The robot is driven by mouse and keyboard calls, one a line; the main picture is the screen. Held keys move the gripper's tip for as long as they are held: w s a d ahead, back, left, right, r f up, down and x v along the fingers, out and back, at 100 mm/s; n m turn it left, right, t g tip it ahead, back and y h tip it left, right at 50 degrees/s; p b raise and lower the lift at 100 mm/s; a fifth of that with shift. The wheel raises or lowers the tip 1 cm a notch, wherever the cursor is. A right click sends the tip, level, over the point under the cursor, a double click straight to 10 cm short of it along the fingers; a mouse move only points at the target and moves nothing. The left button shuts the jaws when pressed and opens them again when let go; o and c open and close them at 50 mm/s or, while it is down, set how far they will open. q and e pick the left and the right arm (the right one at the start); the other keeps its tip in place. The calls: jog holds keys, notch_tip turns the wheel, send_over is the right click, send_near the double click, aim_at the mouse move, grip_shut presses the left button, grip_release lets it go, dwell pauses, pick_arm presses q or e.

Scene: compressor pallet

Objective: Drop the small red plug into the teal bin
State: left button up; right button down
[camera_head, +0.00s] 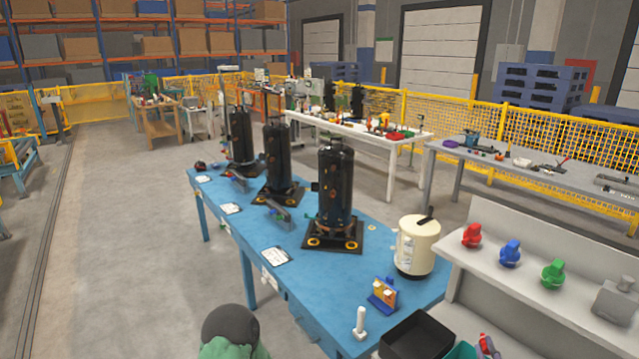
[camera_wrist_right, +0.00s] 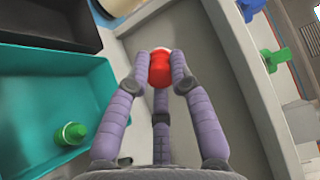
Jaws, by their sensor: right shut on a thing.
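My right gripper (camera_wrist_right: 160,66) has purple segmented fingers and is shut on the small red plug (camera_wrist_right: 160,72). The plug sits between the fingertips, over the grey surface to the right of the teal bin, not over the bin. In the head view the right gripper (camera_head: 488,346) is partly cut off at the bottom edge, with red showing at it. The teal bin (camera_wrist_right: 28,62) fills the left of the wrist view and holds a green plug (camera_wrist_right: 70,133). In the head view only a corner of the bin (camera_head: 462,352) shows.
A black bin (camera_head: 418,338) adjoins the teal bin. Larger red (camera_head: 471,236), blue (camera_head: 510,254) and green (camera_head: 553,274) plugs stand on the grey shelf at right. A cream pot (camera_head: 416,248) and black compressors (camera_head: 337,190) stand on the blue table (camera_head: 235,232).

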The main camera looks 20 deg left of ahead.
notch_tip(320, 180, down, 6)
jog(key=b, duration=0.3)
jog(key=shift+s+b, duration=0.1)
jog(key=shift+b, duration=0.2)
jog(key=shift+r, duration=0.1)
jog(key=c, duration=1)
grip_release()
jog(key=s, duration=0.4)
jog(key=s+d, duration=0.1)
jog(key=s, duration=0.3)
jog(key=s+d, duration=0.1)
jog(key=s, duration=0.2)
jog(key=shift+s+d, duration=0.2)
jog(key=shift+s, duration=0.2)
